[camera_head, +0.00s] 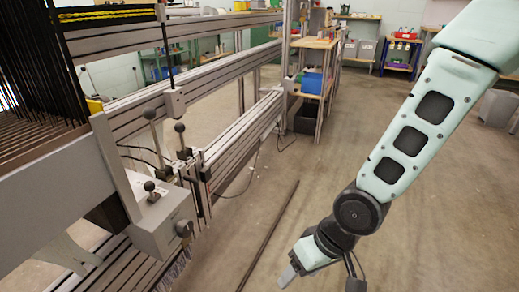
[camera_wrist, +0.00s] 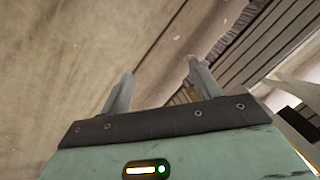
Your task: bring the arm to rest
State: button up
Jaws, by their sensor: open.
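My arm hangs down at the right of the head view, over open floor. My gripper (camera_head: 288,275) is at the lower middle of the head view, right of the loom (camera_head: 150,225) and apart from it. In the wrist view my gripper (camera_wrist: 160,85) shows two grey fingers spread well apart with nothing between them. The concrete floor (camera_wrist: 80,50) lies beyond the fingers, and part of the loom's slatted frame (camera_wrist: 260,45) is at the upper right.
A long dark bar (camera_head: 268,236) lies on the floor between the loom and my gripper. The loom's side box (camera_head: 165,222) with ball-topped levers juts out at the left. A wooden shelf (camera_head: 316,42) with bins stands behind. Bare floor (camera_head: 430,210) is free at the right.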

jog(key=s+d+r+n+h+p, duration=0.1)
jog(key=s+d+r+h, duration=0.15)
jog(key=s+r, duration=0.4)
jog(key=s+d+r+n+h+p, duration=0.1)
jog(key=s+d+r, duration=0.25)
jog(key=r, duration=0.65)
notch_tip(320, 180, up, 32)
jog(key=p, duration=3.2)
jog(key=shift+s+a, duration=0.2)
